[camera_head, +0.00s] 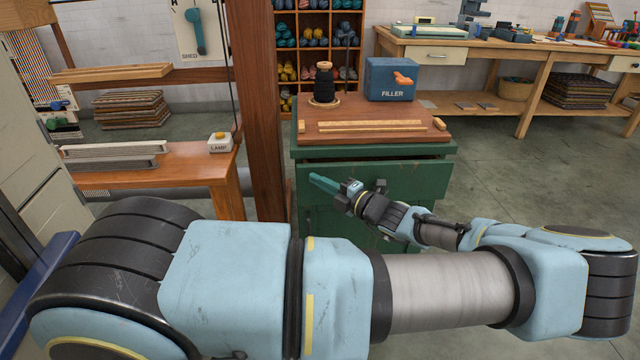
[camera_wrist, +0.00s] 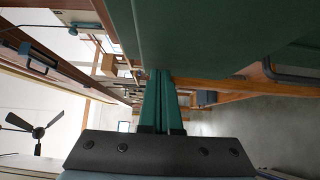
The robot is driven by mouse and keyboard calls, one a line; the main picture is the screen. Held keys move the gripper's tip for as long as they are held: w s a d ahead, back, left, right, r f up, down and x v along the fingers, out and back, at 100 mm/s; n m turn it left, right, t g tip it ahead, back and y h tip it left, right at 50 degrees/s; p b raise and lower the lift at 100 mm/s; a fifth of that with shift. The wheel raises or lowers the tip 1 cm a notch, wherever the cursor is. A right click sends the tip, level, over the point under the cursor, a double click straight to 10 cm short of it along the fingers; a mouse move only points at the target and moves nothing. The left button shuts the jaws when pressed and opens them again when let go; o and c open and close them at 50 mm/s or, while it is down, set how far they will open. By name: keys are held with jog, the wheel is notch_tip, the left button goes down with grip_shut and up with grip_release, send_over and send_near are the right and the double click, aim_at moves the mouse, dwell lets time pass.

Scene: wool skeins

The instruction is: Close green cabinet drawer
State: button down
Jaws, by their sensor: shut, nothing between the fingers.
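The green cabinet (camera_head: 375,153) stands in the middle of the head view under a wooden board. Its upper drawer front (camera_head: 425,178) faces me, partly hidden by my arm. My gripper (camera_head: 318,180) has teal fingers that are shut and empty, in front of the drawer front's left part in the picture. In the wrist view the shut fingers (camera_wrist: 160,75) are close to a large green panel (camera_wrist: 220,35) along the top. Whether they touch it is unclear.
A black yarn cone (camera_head: 324,85) and a blue FILLER box (camera_head: 391,79) stand on the board (camera_head: 340,113). A wooden post (camera_head: 258,110) and bench (camera_head: 175,165) are close on the left. A workbench (camera_head: 500,55) stands behind right. Floor (camera_head: 530,165) at right is clear.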

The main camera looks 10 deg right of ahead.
aim_at(318, 169)
jog(key=w, duration=0.1)
jog(key=w+p, duration=0.1)
jog(key=w, duration=0.3)
jog(key=shift+d+p, duration=0.3)
jog(key=shift+w+d, duration=0.1)
jog(key=shift+w+r, duration=0.1)
jog(key=shift+r, duration=0.05)
